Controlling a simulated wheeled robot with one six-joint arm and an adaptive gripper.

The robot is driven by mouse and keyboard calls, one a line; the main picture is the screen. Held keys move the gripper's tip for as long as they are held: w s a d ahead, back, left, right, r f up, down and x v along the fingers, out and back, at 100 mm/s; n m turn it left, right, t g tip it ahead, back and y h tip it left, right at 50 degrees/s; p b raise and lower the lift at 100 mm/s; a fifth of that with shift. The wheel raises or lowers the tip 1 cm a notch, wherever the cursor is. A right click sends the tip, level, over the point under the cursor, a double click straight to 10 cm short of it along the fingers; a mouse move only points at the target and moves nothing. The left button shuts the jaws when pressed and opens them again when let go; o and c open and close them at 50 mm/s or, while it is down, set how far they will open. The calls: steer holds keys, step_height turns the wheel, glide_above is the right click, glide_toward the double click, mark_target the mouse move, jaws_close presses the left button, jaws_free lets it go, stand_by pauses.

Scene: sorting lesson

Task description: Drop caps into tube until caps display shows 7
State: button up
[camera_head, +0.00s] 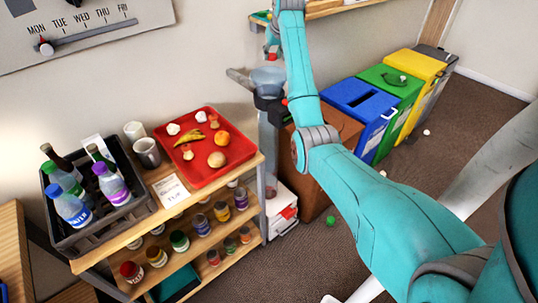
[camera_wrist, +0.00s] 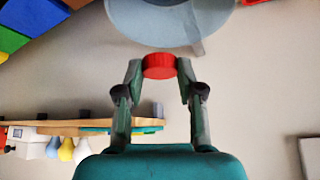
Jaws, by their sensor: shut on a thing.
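My gripper (camera_wrist: 160,72) is shut on a red cap (camera_wrist: 159,66), held between the two fingertips in the wrist view. The pale blue funnel mouth of the tube (camera_wrist: 165,22) lies just beyond the cap in that view, with a gap between them. In the head view the clear tube (camera_head: 268,150) stands upright beside the shelf unit, its funnel (camera_head: 268,77) on top. The red cap seems to show small above the funnel, where my gripper is partly hidden by my arm. I cannot make out a caps display.
A black crate of bottles (camera_head: 68,243) and a red tray of food (camera_head: 244,153) stand on the shelf unit at left. Blue (camera_head: 352,98), green (camera_head: 389,82) and yellow (camera_head: 418,63) bins line the wall. A small green thing (camera_head: 331,221) lies on the floor.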

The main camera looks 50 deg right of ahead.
steer(key=shift+f, duration=2.6)
steer(key=o, duration=0.7)
steer(key=shift+o, duration=0.2)
steer(key=v, duration=1.2)
